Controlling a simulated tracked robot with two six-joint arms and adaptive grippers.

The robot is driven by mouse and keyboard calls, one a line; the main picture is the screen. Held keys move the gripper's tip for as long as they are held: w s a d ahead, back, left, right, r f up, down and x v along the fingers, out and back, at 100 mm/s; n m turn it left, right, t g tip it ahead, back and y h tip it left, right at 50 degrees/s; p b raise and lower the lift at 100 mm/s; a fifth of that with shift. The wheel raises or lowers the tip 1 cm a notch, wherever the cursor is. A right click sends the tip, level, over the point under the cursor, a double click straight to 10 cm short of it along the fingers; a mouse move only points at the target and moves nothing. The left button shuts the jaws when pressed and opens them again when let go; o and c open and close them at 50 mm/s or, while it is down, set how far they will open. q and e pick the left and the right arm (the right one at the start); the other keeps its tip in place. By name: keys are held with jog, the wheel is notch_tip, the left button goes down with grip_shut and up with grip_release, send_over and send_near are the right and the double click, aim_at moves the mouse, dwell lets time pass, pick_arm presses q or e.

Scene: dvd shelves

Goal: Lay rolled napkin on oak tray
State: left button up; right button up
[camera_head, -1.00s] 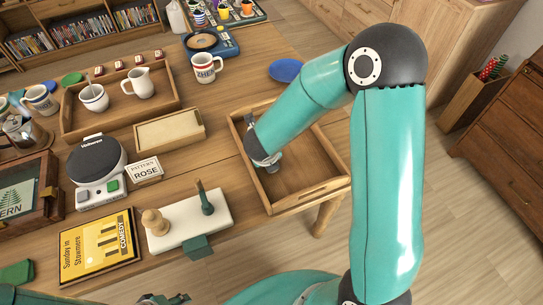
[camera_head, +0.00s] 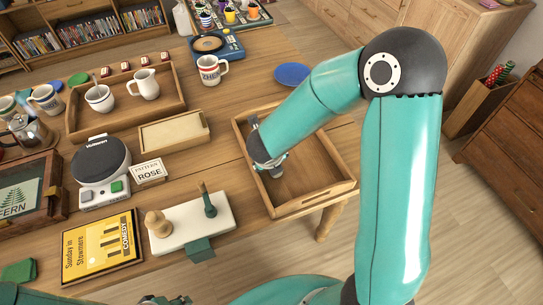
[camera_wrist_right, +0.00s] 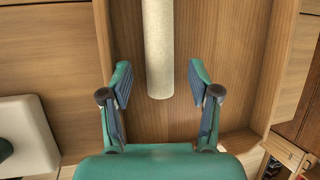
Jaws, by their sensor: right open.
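The rolled napkin (camera_wrist_right: 158,50) is a pale cream cylinder in the right wrist view. It lies lengthwise over the wooden floor of the oak tray (camera_wrist_right: 225,105). In the head view the oak tray (camera_head: 312,203) is an open wooden box at the table's right edge, and my right arm covers part of it. My right gripper (camera_wrist_right: 160,72) is open, with a finger on each side of the napkin's near end and gaps on both sides. It also shows over the tray in the head view (camera_head: 257,138). My left gripper (camera_head: 165,300) is cut off at the bottom edge.
A white board with pegs (camera_head: 185,225), a small cream-lined tray (camera_head: 174,131) and a ROSE sign (camera_head: 149,171) stand left of the oak tray. A blue plate (camera_head: 291,74) and a mug (camera_head: 209,70) are behind it. Floor lies to the right.

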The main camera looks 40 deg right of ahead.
jog(key=v, duration=1)
jog(key=shift+s, duration=0.2)
